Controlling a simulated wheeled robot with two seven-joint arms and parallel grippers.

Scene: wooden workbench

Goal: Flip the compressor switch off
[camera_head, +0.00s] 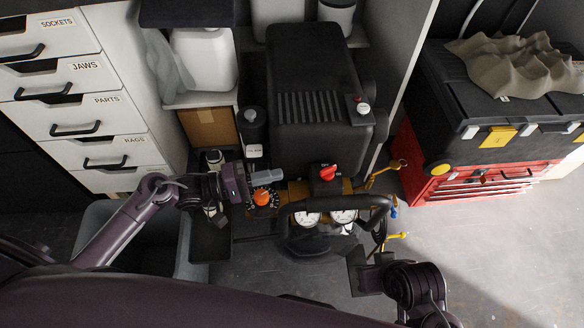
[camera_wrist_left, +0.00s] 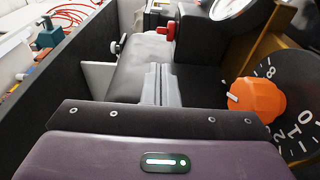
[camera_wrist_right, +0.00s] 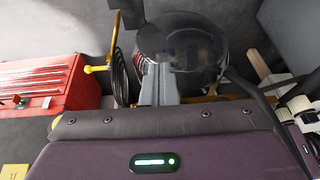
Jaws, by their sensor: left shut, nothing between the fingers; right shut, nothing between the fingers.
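The compressor has a ribbed black cover (camera_head: 312,75). A red switch (camera_head: 328,172) sits on a small black box at its front, above two round gauges (camera_head: 343,216); it also shows in the left wrist view (camera_wrist_left: 168,31). My left gripper (camera_head: 279,175) is shut and empty, to the left of the red switch and apart from it. Its closed grey fingers show in the left wrist view (camera_wrist_left: 162,84). An orange dial knob (camera_head: 263,198) is just below those fingers. My right gripper is shut and empty in the right wrist view (camera_wrist_right: 158,82), low at the compressor's front right.
A black handle bar (camera_head: 374,203) curves over the gauges. Yellow-handled valves (camera_head: 396,236) stick out on the right. A red tool chest (camera_head: 470,182) stands at the right and a white drawer cabinet (camera_head: 75,90) at the left. Grey floor (camera_head: 500,270) is open at lower right.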

